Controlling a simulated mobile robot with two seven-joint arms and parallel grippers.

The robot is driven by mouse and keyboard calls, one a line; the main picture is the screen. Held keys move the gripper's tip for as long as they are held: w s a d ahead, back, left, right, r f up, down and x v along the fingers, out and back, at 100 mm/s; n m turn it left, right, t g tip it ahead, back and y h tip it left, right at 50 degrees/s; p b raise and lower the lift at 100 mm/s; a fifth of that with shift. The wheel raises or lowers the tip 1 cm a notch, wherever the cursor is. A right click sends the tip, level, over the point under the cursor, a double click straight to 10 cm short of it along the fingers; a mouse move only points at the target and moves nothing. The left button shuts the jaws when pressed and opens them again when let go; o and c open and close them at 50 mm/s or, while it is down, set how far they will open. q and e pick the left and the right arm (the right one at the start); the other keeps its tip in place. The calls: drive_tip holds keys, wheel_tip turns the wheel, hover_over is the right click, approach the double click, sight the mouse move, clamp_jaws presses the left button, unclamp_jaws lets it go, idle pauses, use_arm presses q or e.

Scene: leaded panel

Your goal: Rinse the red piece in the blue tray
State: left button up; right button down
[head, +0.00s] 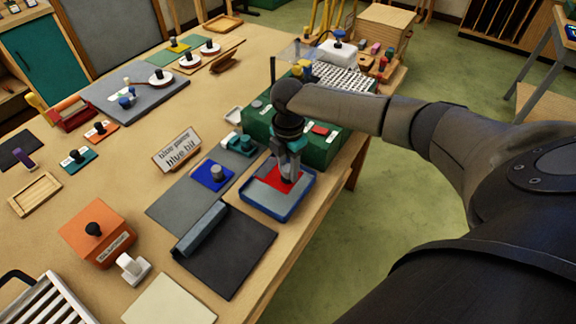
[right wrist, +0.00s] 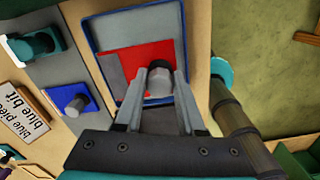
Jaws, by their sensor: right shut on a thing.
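The blue tray (head: 278,213) stands near the table's right edge and has a grey inside. The red piece (head: 269,181) is within the tray's rim, under my right gripper (head: 287,176). In the right wrist view the red piece (right wrist: 130,60) carries a grey knob (right wrist: 160,86), and the tray's blue rim (right wrist: 140,9) shows around it. My right gripper (right wrist: 160,82) points down and is shut on that knob. I cannot tell whether the piece touches the tray floor. My left gripper is not in view.
A blue piece with a grey knob (head: 212,176) lies on a grey mat just left of the tray. A green case (head: 318,150) stands close behind the tray. A dark mat (head: 235,255) lies in front. A sign (head: 177,151) reads "blue piece blue bit".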

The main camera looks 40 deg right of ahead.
sight(288, 182)
drive_tip(key=shift+r, duration=0.15)
wheel_tip(288, 182, down, 5)
drive_tip(key=shift+r+b, duration=0.1)
drive_tip(key=shift+b, duration=1.15)
drive_tip(key=shift+f, duration=0.45)
drive_tip(key=shift+f+b, duration=0.3)
drive_tip(key=shift+b, duration=0.05)
drive_tip(key=shift+w+d, duration=0.15)
drive_tip(key=shift+d, duration=0.2)
drive_tip(key=shift+s+a+p, duration=0.3)
drive_tip(key=shift+a+p, duration=0.4)
drive_tip(key=shift+p, duration=0.1)
idle(0.3)
drive_tip(key=shift+w+d, duration=0.15)
drive_tip(key=shift+d, duration=0.2)
idle(1.2)
drive_tip(key=shift+r, duration=0.1)
drive_tip(key=shift+r+p, duration=2.45)
drive_tip(key=shift+p, duration=0.1)
